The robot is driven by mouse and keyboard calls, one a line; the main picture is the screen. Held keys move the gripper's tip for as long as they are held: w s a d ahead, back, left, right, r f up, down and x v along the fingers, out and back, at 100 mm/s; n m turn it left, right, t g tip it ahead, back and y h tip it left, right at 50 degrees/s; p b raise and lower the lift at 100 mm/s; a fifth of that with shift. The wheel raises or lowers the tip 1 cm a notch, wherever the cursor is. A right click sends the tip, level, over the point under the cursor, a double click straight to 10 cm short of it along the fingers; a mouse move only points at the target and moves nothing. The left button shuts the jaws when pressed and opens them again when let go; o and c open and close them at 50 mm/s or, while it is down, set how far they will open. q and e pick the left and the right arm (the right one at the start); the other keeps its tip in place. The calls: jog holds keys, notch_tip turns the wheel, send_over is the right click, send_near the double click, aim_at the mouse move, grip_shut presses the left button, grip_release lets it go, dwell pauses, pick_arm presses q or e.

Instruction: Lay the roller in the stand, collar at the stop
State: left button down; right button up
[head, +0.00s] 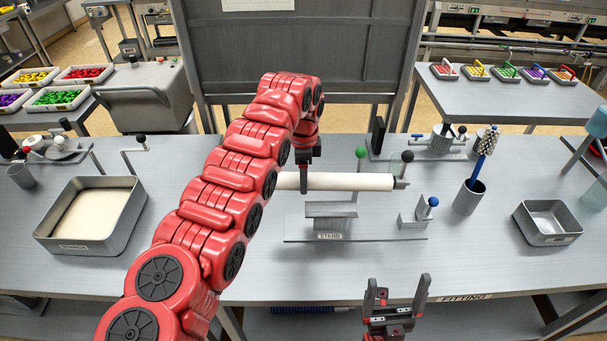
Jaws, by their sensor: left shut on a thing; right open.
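The roller (345,182) is a pale cylinder lying level, left to right, with a grey piece at its right end. My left gripper (304,180) reaches down from above and is shut on the roller near its visible left part. The roller's left end is hidden behind my red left arm. The stand (330,222) is a grey support on a long base plate, labelled STAND, with a smaller upright piece with a blue knob at its right. The roller appears just above and behind the stand; I cannot tell if they touch. My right gripper (395,296) is open and empty at the table's front edge.
Green-knobbed (361,153) and black-knobbed (407,156) rods stand near the roller. A shallow tray (52,236) is at left, a small grey bin (546,239) at right, and a cup with a blue-handled brush (467,200) between. A dark board (345,45) rises behind.

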pick_arm(q)
jog(key=shift+w+a+f+b, duration=0.1)
jog(key=shift+f+b, duration=0.05)
jog(key=shift+b, duration=0.6)
jog(key=shift+f, duration=0.15)
notch_tip(320, 180, down, 8)
jog(key=b, duration=0.4)
jog(key=shift+f+b, duration=0.15)
jog(key=shift+b, duration=0.2)
jog(key=shift+f, duration=0.4)
jog(key=c, duration=0.6)
grip_release()
jog(key=shift+o, duration=0.9)
jog(key=shift+o, duration=0.3)
